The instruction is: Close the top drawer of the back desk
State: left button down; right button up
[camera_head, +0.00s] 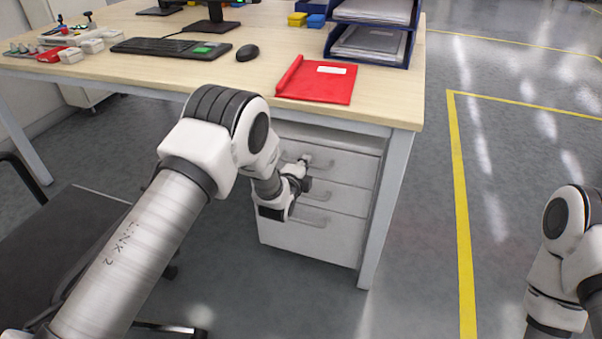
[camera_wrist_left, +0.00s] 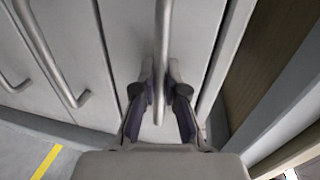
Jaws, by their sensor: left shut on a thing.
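The top drawer (camera_head: 350,166) is the uppermost of three grey drawers in the cabinet under the wooden desk. Its front looks roughly level with the drawer fronts below; I cannot tell whether a small gap remains. My left gripper (camera_head: 304,168) is at the left part of this front, shut on the bar handle (camera_head: 323,161). In the left wrist view, the two dark fingers of the left gripper (camera_wrist_left: 162,88) stand on either side of the handle (camera_wrist_left: 164,45). My right gripper is out of view; only part of that arm shows at the right.
The desk (camera_head: 395,104) carries a red folder (camera_head: 317,82), keyboard (camera_head: 170,47), mouse (camera_head: 247,53) and blue paper tray (camera_head: 369,45). A desk leg (camera_head: 388,205) stands right of the cabinet. A dark chair (camera_head: 70,235) is at the left. The floor right of the desk is clear.

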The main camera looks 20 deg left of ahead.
pick_arm(q)
jog(key=shift+w+r, duration=0.1)
jog(key=shift+r, duration=0.05)
jog(key=c, duration=1.2)
grip_release()
jog(key=shift+w, duration=0.1)
jog(key=s+r, duration=0.2)
jog(key=s, duration=0.9)
jog(key=shift+s+a, duration=0.15)
jog(key=shift+s, duration=0.25)
